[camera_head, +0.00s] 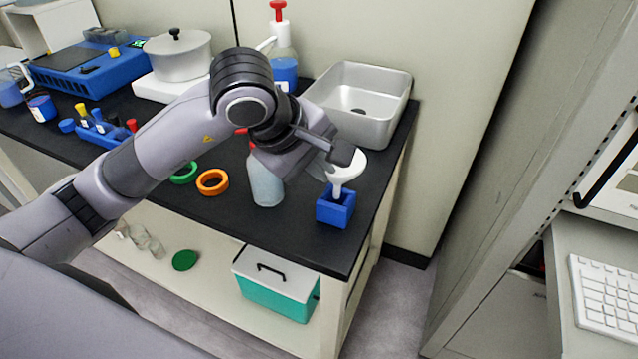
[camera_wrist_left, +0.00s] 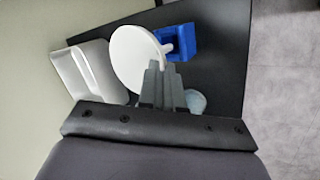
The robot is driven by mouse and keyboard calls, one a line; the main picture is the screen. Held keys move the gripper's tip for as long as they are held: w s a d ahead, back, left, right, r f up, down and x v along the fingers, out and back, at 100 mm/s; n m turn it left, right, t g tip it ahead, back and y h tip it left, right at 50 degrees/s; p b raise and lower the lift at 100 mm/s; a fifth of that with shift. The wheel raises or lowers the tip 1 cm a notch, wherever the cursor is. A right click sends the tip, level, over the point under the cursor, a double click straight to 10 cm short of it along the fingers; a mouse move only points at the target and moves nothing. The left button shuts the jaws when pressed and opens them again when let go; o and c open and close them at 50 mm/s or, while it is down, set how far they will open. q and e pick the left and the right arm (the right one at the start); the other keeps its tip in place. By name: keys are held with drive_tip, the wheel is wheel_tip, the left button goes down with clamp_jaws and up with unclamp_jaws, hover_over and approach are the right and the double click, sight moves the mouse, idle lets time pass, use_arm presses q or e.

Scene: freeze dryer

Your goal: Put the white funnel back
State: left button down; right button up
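The white funnel (camera_head: 349,162) is at the right end of the black bench, cone up and stem down. It also shows in the left wrist view (camera_wrist_left: 132,58). Its stem points at the blue block-shaped holder (camera_head: 335,209), which shows beside it in the wrist view (camera_wrist_left: 184,42). The stem tip meets the holder's top in the picture; I cannot tell how deep it sits. My left gripper (camera_head: 336,158) is at the funnel's rim, its fingers (camera_wrist_left: 165,70) close together and apparently pinching the rim. My right gripper is not in view.
A wash bottle (camera_head: 267,184) stands left of the holder, under my left arm. A metal sink basin (camera_head: 362,104) is behind. Orange (camera_head: 212,182) and green rings lie on the bench. A blue pump bottle (camera_head: 284,68) stands at the back. The bench's right edge is close.

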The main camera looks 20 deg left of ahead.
use_arm(q)
wheel_tip(320, 180, down, 4)
drive_tip(key=shift+r, duration=0.1)
idle(0.4)
drive_tip(key=c, duration=1.3)
unclamp_jaws()
drive_tip(key=v, duration=1.2)
